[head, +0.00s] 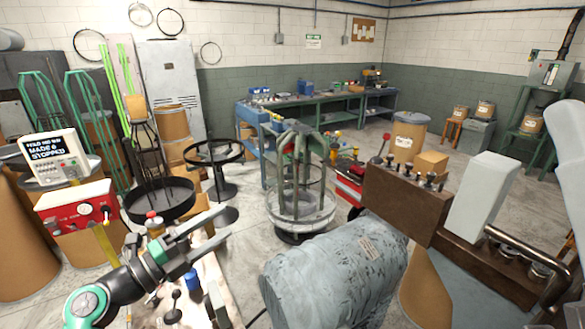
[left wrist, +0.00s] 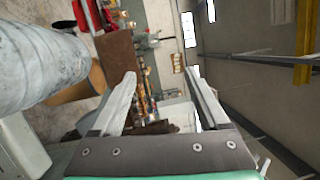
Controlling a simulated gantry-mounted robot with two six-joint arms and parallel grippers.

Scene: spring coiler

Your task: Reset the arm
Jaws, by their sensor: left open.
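My left gripper (head: 227,226) reaches in from the lower left of the head view, over a cluttered bench edge, with its two fingers spread and pointing right. Nothing is between the fingers. In the left wrist view the same gripper (left wrist: 160,76) shows two separated fingers with empty space between them. In front of it stands a large grey-blue machine housing (head: 340,270), apart from the fingers. My right gripper is not seen in either view.
A green-grey wire reel stand (head: 300,180) stands behind the gripper. A red control box (head: 80,212) with a display (head: 55,157) is at the left. A brown machine block (head: 405,202) is at the right. Open floor (head: 245,245) shows between bench and housing.

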